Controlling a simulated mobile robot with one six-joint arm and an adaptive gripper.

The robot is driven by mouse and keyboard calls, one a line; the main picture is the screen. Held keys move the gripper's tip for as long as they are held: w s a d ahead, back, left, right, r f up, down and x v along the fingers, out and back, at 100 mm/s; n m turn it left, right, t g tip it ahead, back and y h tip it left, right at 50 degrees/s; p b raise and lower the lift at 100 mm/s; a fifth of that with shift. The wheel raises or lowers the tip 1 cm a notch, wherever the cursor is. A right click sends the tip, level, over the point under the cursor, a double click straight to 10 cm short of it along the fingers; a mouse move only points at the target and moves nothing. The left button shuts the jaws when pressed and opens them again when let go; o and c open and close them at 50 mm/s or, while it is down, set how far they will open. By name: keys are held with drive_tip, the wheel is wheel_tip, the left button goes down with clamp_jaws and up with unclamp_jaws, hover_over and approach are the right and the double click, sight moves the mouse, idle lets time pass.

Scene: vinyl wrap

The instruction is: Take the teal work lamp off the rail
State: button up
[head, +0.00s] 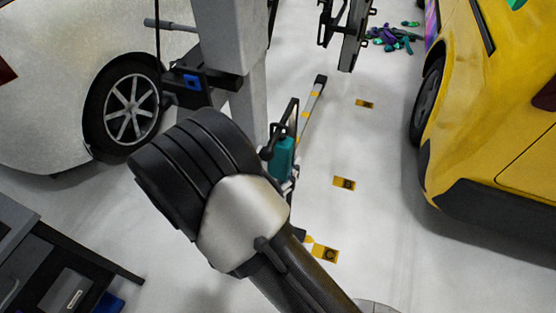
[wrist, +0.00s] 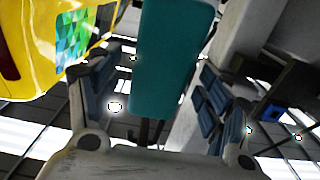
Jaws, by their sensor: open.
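The teal work lamp (head: 283,157) is upright beside the grey post in the head view, with a dark hook-like part at its top. A thin dark bar (head: 291,112) rises next to it. I cannot make out how the lamp hangs on the rail. In the wrist view the lamp's teal body (wrist: 172,60) fills the upper middle. My gripper (wrist: 160,78) is open, one finger on each side of the lamp in the picture. I cannot tell whether the fingers touch it. In the head view my arm hides most of my gripper.
A grey lift post (head: 232,40) stands just left of the lamp. A white car (head: 60,80) is at the left and a yellow car (head: 500,130) at the right. A dark cabinet (head: 60,265) is at lower left. The floor between post and yellow car is mostly clear.

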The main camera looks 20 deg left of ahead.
drive_tip(key=shift+w, duration=0.6)
drive_tip(key=shift+c, duration=0.4)
drive_tip(key=c, duration=1.3)
drive_tip(key=shift+r, duration=0.15)
drive_tip(key=shift+r+p, duration=0.8)
drive_tip(key=shift+r, duration=0.35)
drive_tip(key=shift+a, duration=0.1)
drive_tip(key=shift+w+a+b, duration=0.15)
drive_tip(key=shift+a+b, duration=0.15)
drive_tip(key=shift+a, duration=1.65)
drive_tip(key=shift+w+a+b, duration=0.15)
drive_tip(key=shift+a+b, duration=0.15)
drive_tip(key=shift+a, duration=1.7)
drive_tip(key=shift+w+a+b, duration=0.15)
drive_tip(key=shift+a+b, duration=0.15)
drive_tip(key=shift+a, duration=1.65)
